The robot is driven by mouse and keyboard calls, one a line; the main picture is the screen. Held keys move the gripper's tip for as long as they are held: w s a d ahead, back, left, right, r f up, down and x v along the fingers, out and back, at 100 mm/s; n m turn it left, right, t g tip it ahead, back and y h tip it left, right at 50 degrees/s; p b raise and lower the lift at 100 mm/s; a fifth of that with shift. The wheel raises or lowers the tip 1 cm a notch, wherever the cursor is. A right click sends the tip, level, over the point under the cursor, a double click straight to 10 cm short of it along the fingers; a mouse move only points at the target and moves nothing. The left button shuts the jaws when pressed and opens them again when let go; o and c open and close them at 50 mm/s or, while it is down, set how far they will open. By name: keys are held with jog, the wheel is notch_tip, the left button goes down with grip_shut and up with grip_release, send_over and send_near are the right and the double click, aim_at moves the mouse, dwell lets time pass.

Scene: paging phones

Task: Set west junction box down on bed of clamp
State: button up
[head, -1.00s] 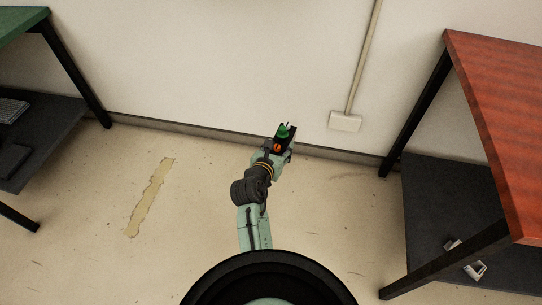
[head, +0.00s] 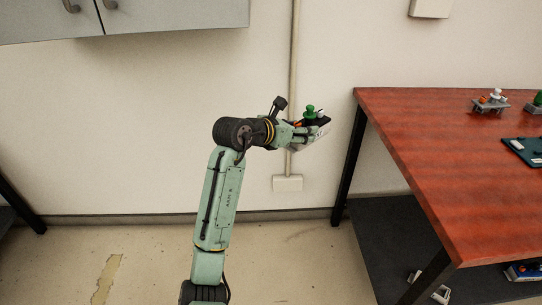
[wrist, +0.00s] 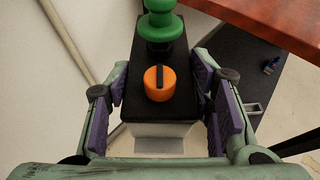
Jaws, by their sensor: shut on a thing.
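My gripper (wrist: 165,98) is shut on a box (wrist: 140,70) with a black top, pale sides, a green mushroom button (wrist: 161,28) and an orange knob (wrist: 159,83). It fits the west junction box, though no label is readable. The purple pads flank its two sides. In the head view my gripper (head: 303,133) holds the box (head: 320,121) up in the air, left of the red table. A small grey stand (head: 490,107) with white and orange parts is on the table; I cannot tell whether it is the clamp.
The red-topped table (head: 425,135) stands at right, its front left part bare. A dark green board (head: 521,152) and a green-topped thing (head: 538,101) lie at its right. A dark lower shelf (head: 375,245) holds small items. A conduit (head: 295,70) runs down the wall behind my gripper.

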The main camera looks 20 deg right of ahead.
jog(key=s+d+r+m+g+h+p, duration=0.1)
jog(key=s+d+r+m+g+p, duration=0.3)
jog(key=s+d+r+m+g, duration=0.4)
jog(key=s+d+r+g, duration=0.1)
jog(key=d+r, duration=0.3)
jog(key=shift+d+r, duration=0.2)
jog(key=shift+r, duration=0.05)
